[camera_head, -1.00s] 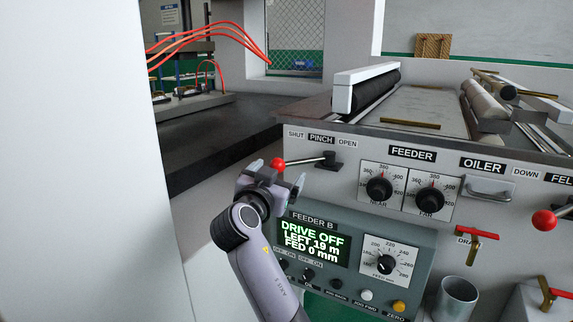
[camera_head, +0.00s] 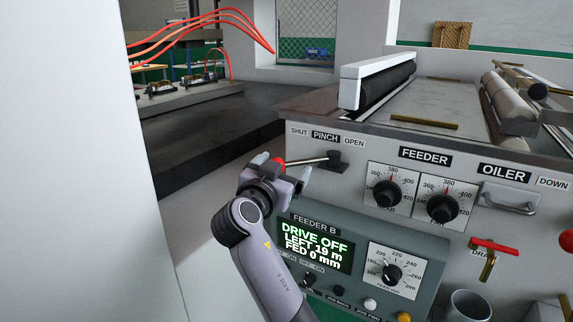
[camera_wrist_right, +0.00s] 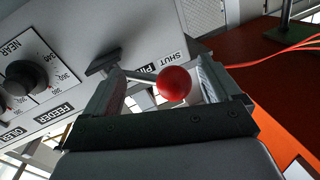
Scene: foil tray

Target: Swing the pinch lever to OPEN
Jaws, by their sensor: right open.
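The pinch lever's red ball knob (camera_head: 279,162) is at the left end of a thin metal rod, which runs right to a dark pivot block (camera_head: 338,160) under the PINCH label (camera_head: 326,137). The rod points toward the SHUT side. My right gripper (camera_head: 281,169) is open around the knob, one finger on each side. In the right wrist view the red knob (camera_wrist_right: 173,84) is between the spread fingers (camera_wrist_right: 160,72), nearer the right one; contact cannot be told. My left gripper is not in view.
The FEEDER dials (camera_head: 443,207) are right of the lever. The feeder control box (camera_head: 410,247), reading DRIVE OFF, is below it. A red-handled drain valve (camera_head: 494,246) and a metal cup (camera_head: 467,305) are at lower right. A white wall fills the left.

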